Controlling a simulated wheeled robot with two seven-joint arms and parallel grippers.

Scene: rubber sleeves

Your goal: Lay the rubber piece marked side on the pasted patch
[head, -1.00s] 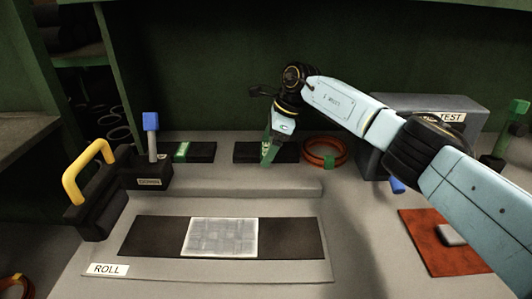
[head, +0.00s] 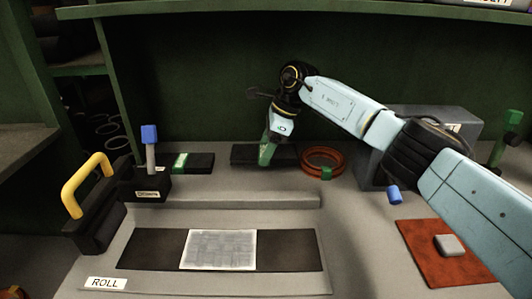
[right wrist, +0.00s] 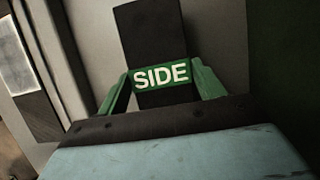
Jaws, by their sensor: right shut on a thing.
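The rubber piece marked SIDE is a flat black strip (head: 240,154) at the back of the bench. Its green SIDE label (right wrist: 160,76) shows in the right wrist view between green fingers. My right gripper (head: 267,153) is shut on this strip around its label, pointing down, and seems to hold it slightly above the bench. The pasted patch (head: 218,249) is a pale hatched rectangle midway along a black belt (head: 290,249), on a plate labelled ROLL (head: 105,283). The patch is bare. My left gripper is not in view.
Another black strip with a green label (head: 187,162) lies to the left. A brown-red ring (head: 311,168) lies to the right. A yellow-handled tool (head: 88,182) and a blue-topped brush in a black holder (head: 151,182) stand left.

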